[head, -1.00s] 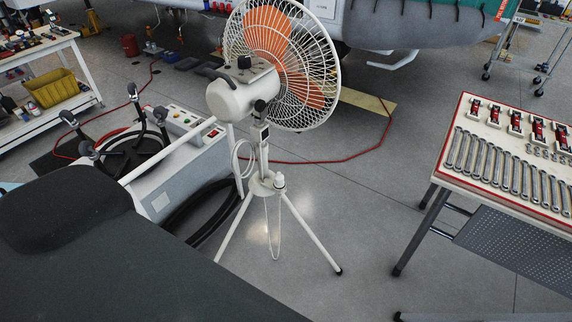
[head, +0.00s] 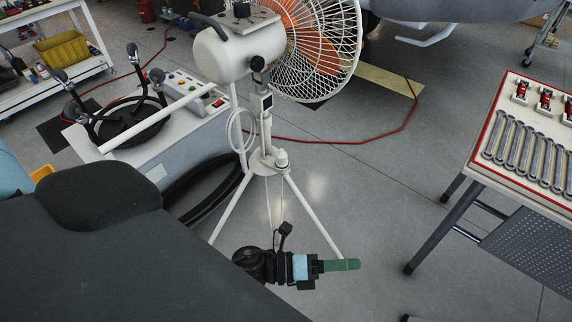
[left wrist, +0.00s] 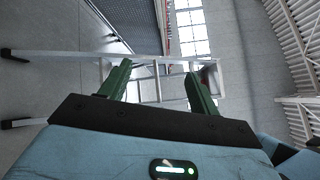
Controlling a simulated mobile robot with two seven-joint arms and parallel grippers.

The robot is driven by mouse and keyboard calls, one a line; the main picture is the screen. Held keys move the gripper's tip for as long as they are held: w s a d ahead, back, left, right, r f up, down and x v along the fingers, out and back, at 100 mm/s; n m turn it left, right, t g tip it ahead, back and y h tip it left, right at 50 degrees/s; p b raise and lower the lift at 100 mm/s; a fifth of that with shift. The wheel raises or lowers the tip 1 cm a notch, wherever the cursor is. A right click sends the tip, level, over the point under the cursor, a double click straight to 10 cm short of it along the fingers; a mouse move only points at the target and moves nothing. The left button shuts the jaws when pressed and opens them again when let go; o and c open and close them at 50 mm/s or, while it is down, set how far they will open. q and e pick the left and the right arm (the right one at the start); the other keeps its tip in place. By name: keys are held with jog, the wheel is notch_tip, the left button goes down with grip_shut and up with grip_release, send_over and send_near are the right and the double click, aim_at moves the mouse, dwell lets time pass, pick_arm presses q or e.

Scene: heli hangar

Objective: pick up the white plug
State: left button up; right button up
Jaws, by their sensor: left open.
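The white plug (head: 281,158) sits upright at the hub of the white fan's tripod stand, beside the pole, in the head view. A thin white cord hangs in a loop near it. My left gripper (head: 345,265) is below and to the right of the plug in the head view, apart from it, by the tripod's right leg, with its green fingers pointing right. In the left wrist view my left gripper (left wrist: 159,80) has its two green fingers spread with nothing between them. The plug cannot be made out in that view. My right gripper is not in view.
The white fan (head: 232,52) stands behind the plug. A ground power cart (head: 190,135) with black hoses is at left. A tool table (head: 500,165) with wrenches is at right. A red cable (head: 350,138) crosses the floor. Bare floor lies between fan and table.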

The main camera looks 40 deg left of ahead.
pick_arm(q)
notch_tip(320, 180, down, 2)
jog(key=w+d+m+g+h+b, duration=0.15)
jog(key=m+g, duration=0.35)
jog(key=m, duration=0.5)
jog(key=m+g+y+b, duration=0.3)
jog(key=m+y+b, duration=0.7)
jog(key=m+y, duration=1)
send_over(282, 153)
jog(key=s, duration=0.2)
jog(key=m, duration=0.1)
jog(key=shift+h, duration=0.55)
jog(key=shift+w+d+b+x, duration=0.1)
jog(key=shift+d+b+x, duration=0.15)
jog(key=shift+x, duration=0.8)
jog(key=shift+w+d+b+x, duration=0.15)
jog(key=shift+b+x, duration=0.2)
jog(key=shift+x, duration=0.7)
jog(key=shift+w+d+b+x, duration=0.1)
jog(key=shift+d+b+x, duration=0.15)
jog(key=shift+x, duration=0.85)
jog(key=shift+w+a+f, duration=0.15)
jog(key=shift+a+f, duration=0.1)
jog(key=shift+f, duration=0.25)
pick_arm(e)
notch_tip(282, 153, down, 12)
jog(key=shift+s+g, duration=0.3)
pick_arm(q)
jog(key=shift+c, duration=0.4)
